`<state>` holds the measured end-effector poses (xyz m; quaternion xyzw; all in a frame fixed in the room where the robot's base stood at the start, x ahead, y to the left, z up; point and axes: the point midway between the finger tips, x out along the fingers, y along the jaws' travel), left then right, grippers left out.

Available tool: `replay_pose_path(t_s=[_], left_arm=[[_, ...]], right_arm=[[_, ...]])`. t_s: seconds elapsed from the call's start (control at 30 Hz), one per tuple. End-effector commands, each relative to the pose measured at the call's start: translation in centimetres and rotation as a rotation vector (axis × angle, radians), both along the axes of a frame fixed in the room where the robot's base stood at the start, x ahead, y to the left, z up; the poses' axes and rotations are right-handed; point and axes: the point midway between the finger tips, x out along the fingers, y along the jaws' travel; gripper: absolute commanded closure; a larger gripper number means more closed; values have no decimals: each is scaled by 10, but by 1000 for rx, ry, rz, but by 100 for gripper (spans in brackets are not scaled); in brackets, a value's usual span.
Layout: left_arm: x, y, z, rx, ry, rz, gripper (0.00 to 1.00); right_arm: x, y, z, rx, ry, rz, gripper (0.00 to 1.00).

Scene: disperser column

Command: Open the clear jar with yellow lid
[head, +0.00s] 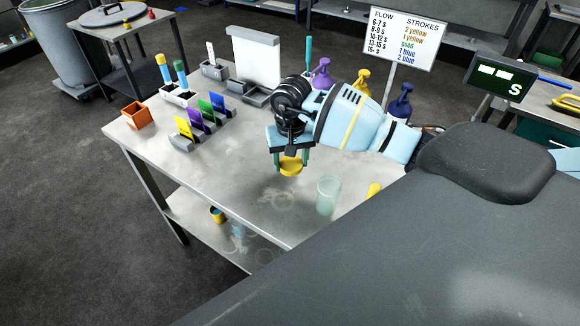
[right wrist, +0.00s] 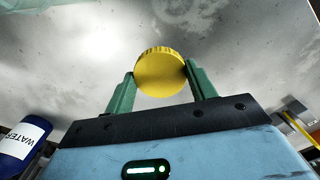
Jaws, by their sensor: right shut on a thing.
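The clear jar (head: 328,197) stands upright on the metal table (head: 225,185) near its front edge, with no lid on it. My right gripper (head: 291,160) is shut on the yellow lid (head: 291,167) and holds it above the table, to the left of the jar and apart from it. In the right wrist view the round lid (right wrist: 161,72) sits between the two green fingers of the gripper (right wrist: 160,82). The jar does not show clearly in that view. My left gripper is not in view.
Coloured cards (head: 203,118) and an orange box (head: 137,115) stand on the left. Purple (head: 321,74), yellow (head: 362,82) and dark blue (head: 401,102) dispensers line the back. A blue WATER bottle (right wrist: 22,140) shows in the wrist view. The table's front left is clear.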

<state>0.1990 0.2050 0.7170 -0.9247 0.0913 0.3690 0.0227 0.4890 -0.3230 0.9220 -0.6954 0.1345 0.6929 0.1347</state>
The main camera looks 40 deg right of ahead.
Motion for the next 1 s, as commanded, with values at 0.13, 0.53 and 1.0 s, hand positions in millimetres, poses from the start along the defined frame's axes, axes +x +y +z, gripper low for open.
replay_pose_path(t_s=[0.13,0.53,1.0], left_arm=[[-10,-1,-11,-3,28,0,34],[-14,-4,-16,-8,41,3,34],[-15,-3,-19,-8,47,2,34]], right_arm=[[3,-4,-23,1,14,0,72],[5,-4,-37,-1,1,0,72],[4,-4,-42,0,3,0,23]])
